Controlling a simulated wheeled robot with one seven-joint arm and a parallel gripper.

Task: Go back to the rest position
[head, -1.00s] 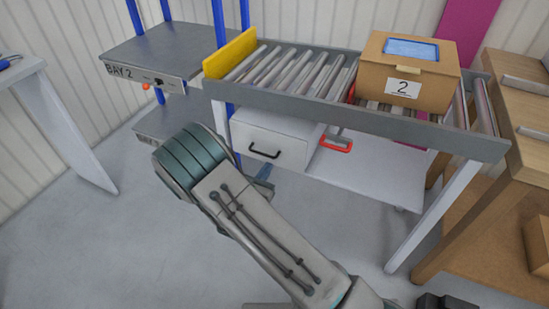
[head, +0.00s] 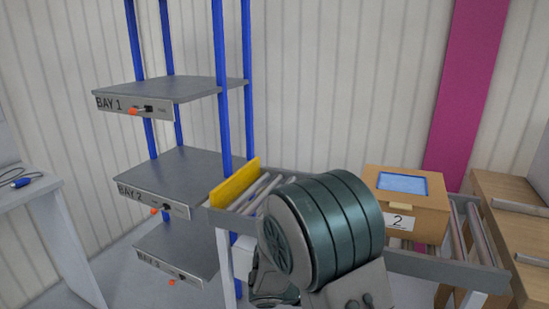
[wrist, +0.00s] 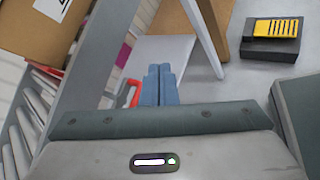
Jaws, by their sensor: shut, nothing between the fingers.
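My gripper (wrist: 159,84) shows in the wrist view with its two blue-grey fingers together and nothing between them. It points past the conveyor's side rail, with a red-orange handle (wrist: 126,92) just left of the fingers; I cannot tell whether they touch. In the head view my arm's large teal joint stands in front of the conveyor, and the gripper's fingers are not visible there.
A roller conveyor (head: 432,265) carries a cardboard box marked 2 (head: 425,217) and has a yellow end plate (head: 235,181). A shelf rack with BAY 2 (head: 180,172) stands left. A wooden cabinet (head: 510,215) is right. The wrist view shows a black-and-yellow item (wrist: 272,38).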

